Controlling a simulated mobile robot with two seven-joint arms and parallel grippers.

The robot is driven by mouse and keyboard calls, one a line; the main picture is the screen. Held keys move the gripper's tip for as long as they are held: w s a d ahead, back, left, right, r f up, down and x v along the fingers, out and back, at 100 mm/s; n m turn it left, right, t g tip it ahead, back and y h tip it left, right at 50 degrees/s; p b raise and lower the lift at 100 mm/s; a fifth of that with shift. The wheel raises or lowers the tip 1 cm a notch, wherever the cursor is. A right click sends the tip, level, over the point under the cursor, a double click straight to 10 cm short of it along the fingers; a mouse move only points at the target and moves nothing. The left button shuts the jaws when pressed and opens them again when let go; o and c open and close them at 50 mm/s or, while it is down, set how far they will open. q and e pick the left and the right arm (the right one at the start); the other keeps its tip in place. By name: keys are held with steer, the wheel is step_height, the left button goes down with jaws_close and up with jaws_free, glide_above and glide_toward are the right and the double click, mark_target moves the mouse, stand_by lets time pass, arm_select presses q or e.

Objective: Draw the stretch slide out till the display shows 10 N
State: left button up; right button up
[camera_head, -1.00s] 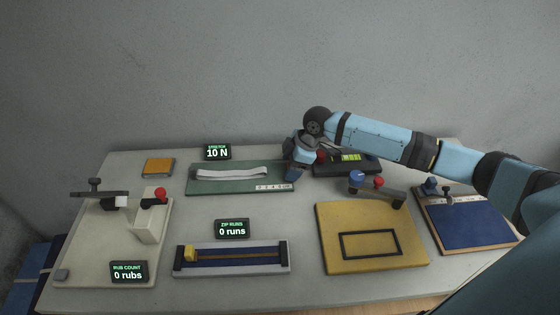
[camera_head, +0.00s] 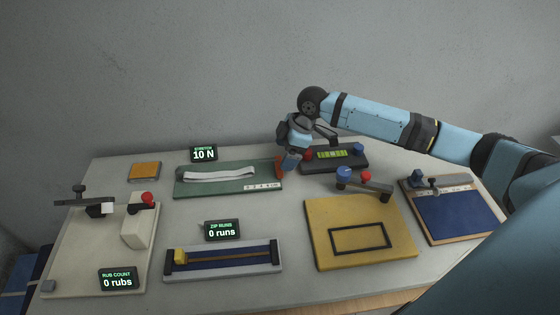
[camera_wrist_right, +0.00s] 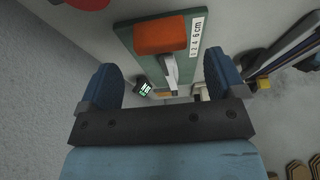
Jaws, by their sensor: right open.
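The stretch slide is a green board (camera_head: 205,191) at the back of the table with a white band (camera_head: 220,174) along it and a cm scale at its right end. Its orange-red handle (camera_head: 281,168) is at that end; in the right wrist view the handle (camera_wrist_right: 160,36) lies beyond and between the finger pads, apart from both. My left gripper is not in view.
Right of the gripper is a dark device (camera_head: 335,158) with a green window. A yellow board (camera_head: 358,218) and a blue panel (camera_head: 458,215) lie front right. A zip rig (camera_head: 222,258) reads 0 runs; a rub station (camera_head: 85,250) reads 0 rubs.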

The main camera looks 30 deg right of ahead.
steer(key=v, duration=0.9)
steer(key=shift+f, duration=0.1)
steer(key=shift+a, duration=0.1)
